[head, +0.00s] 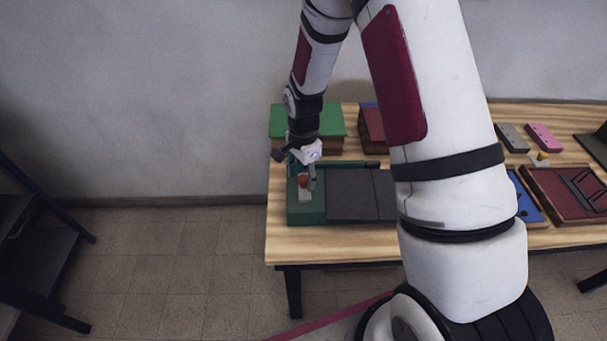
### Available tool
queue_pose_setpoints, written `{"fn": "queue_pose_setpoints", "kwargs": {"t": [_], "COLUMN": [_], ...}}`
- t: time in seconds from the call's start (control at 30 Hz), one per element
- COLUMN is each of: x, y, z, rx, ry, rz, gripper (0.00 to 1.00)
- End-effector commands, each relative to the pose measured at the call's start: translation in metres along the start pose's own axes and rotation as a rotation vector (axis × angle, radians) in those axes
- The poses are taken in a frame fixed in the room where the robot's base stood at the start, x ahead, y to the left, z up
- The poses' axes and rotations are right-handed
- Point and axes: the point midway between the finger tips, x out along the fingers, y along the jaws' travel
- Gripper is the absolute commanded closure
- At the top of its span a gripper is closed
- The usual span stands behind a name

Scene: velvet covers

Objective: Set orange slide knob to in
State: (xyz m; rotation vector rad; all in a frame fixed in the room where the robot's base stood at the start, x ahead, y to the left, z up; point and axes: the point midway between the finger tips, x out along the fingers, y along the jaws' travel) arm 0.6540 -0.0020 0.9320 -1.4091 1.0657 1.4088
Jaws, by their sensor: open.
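An orange knob (302,182) shows on a light strip at the left part of a dark green box (308,218) on the wooden table. My gripper (305,178) points down right at the knob, with its fingers open. One finger shows just right of the knob; the other finger is hard to make out. Whether the fingers touch the knob cannot be told from this view. A dark grey panel (352,194) covers the right part of the green box.
A green-topped box (334,122) and a red box (372,126) stand behind. A grey block (512,138), a pink block (544,138) and a red frame (562,197) lie to the right. My arm hides the table's middle. A dark shelf (38,240) stands at far left.

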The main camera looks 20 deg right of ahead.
Motion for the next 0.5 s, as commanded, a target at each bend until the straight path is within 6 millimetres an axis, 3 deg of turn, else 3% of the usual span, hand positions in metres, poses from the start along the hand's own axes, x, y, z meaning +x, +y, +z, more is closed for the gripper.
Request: {"fn": "queue_pose_setpoints", "kwargs": {"t": [0.07, 0.27, 0.5], "x": [-0.0002, -0.0004, -0.0007], "y": [-0.0001, 0.0, 0.0053], "z": [0.0, 0.0, -0.0076], "rx": [0.0, 0.0, 0.002], "ry": [0.0, 0.0, 0.0], "rz": [0.0, 0.0, 0.001], "gripper": [0.54, 1.0, 1.0]}}
